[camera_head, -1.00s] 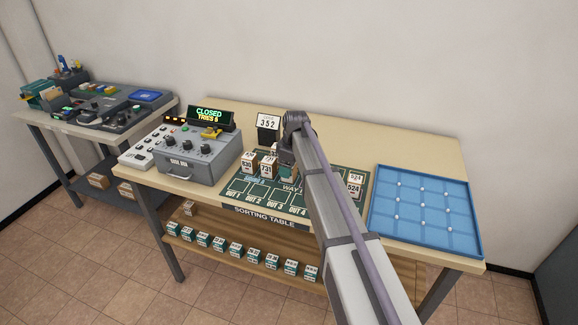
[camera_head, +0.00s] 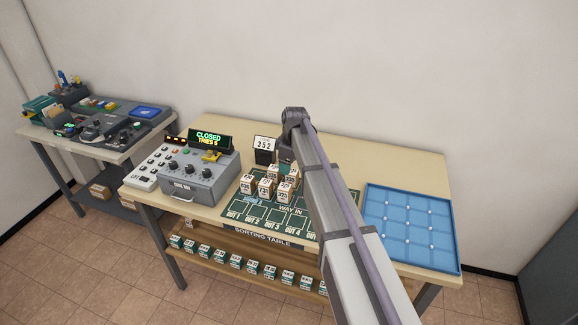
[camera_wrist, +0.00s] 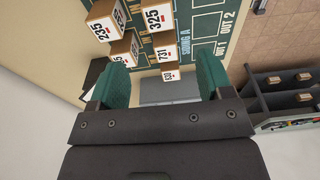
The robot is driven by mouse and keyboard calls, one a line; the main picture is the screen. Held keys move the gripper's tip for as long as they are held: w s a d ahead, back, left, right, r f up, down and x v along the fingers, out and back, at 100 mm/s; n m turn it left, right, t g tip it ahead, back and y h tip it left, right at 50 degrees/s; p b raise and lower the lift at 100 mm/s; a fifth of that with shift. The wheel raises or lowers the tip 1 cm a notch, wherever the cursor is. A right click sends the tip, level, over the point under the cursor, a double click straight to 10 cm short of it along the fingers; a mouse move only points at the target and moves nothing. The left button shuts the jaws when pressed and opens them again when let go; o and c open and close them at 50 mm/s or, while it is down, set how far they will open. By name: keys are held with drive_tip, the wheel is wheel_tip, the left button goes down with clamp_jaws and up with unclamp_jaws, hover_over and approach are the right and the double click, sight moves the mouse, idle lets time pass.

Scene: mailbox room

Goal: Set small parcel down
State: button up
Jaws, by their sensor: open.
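Several small white-and-brown numbered parcels (camera_head: 265,187) stand close together on the green sorting mat (camera_head: 236,209). In the wrist view, parcels marked 235 (camera_wrist: 104,24), 325 (camera_wrist: 154,17) and 731 (camera_wrist: 160,49) can be read. Another parcel (camera_wrist: 171,73) shows between the finger lines, and one (camera_wrist: 124,48) is partly hidden by the left finger. My gripper (camera_wrist: 162,68) has its green fingers wide apart with nothing held between them. In the head view my gripper (camera_head: 285,155) is just behind the parcels, mostly hidden by my arm. I cannot tell which parcel is the task's.
A sign reading 352 (camera_head: 264,147) stands behind the parcels. A blue tray (camera_head: 455,235) lies at right. More parcels (camera_head: 235,261) line the shelf below. My arm covers the mat's right part.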

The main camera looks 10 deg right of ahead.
drive_tip(key=s+a+m+h, duration=0.1)
drive_tip(key=s+m, duration=1)
drive_tip(key=s, duration=2.1)
drive_tip(key=shift+a+f+m+g, duration=0.15)
drive_tip(key=shift+m+g, duration=0.15)
drive_tip(key=shift+g, duration=0.1)
